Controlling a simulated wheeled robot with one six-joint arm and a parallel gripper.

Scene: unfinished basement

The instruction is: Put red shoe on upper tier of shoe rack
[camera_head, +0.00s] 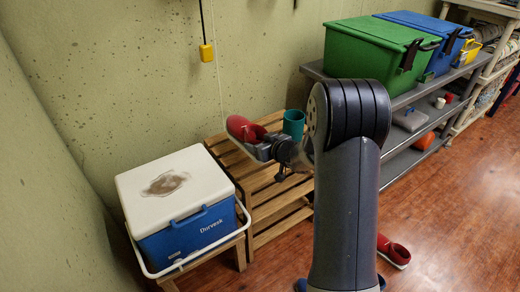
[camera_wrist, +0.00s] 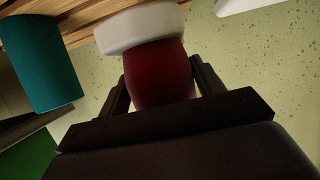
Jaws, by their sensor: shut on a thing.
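A red shoe with a white sole is held by my gripper (camera_head: 264,150) at the wooden shoe rack's upper tier. The shoe (camera_head: 240,128) shows at the rack's far left part, near the wall. In the wrist view the shoe (camera_wrist: 160,75) sits between both fingers of my gripper (camera_wrist: 162,88), its sole facing the wooden slats. I cannot tell whether the sole touches them. The slatted rack (camera_head: 262,208) has an upper and a lower tier. A second red shoe (camera_head: 394,252) lies on the floor right of my arm, partly hidden by it.
A teal cup (camera_head: 293,124) stands on the upper tier, right of the held shoe. A blue and white cooler (camera_head: 190,232) stands left of the rack. A grey shelf (camera_head: 402,100) with green (camera_head: 368,58) and blue bins (camera_head: 440,30) is at right. Floor at right is open.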

